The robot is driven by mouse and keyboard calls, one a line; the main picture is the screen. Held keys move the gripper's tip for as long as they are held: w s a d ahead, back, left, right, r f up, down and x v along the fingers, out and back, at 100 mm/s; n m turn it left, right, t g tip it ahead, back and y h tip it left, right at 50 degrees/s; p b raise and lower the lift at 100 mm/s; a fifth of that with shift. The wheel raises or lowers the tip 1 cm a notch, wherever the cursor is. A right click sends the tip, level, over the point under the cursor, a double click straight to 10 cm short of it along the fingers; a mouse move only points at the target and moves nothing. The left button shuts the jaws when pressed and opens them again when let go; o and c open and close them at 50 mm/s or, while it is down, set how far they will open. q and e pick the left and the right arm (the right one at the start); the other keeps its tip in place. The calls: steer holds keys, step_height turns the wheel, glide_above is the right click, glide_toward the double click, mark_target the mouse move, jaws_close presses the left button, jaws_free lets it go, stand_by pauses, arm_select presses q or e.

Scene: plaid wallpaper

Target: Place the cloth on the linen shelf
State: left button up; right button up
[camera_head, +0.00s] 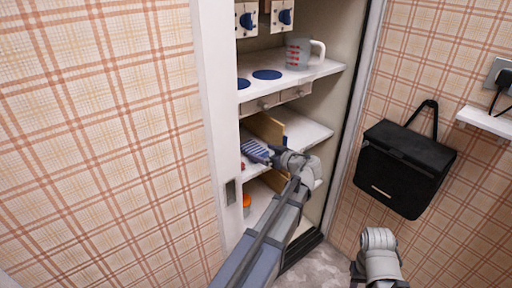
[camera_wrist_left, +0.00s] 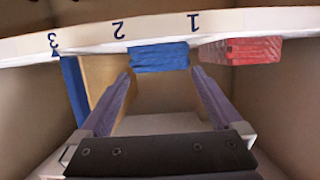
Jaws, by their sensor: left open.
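In the left wrist view, a blue folded piece that looks like cloth (camera_wrist_left: 160,57) lies against the shelf edge (camera_wrist_left: 90,43) marked 1, 2 and 3. A red folded piece (camera_wrist_left: 240,51) lies to its right, by the 1. My left gripper (camera_wrist_left: 163,75) is open, its fingertips at either side of the blue piece; I cannot tell whether they touch it. In the head view my left gripper (camera_head: 254,151) reaches into the cabinet's middle shelf (camera_head: 305,132). The blue piece is hard to make out there. My right gripper does not show.
A wooden divider (camera_wrist_left: 101,75) and a blue panel (camera_wrist_left: 75,88) stand left of the fingers. Above are a shelf with a measuring cup (camera_head: 299,54) and small drawers (camera_head: 275,97). An orange object (camera_head: 247,200) sits lower. A black bag (camera_head: 403,168) hangs on the right wall.

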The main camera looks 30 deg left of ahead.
arm_select(q)
steer(key=shift+p+v, duration=0.6)
steer(key=shift+v, duration=2.15)
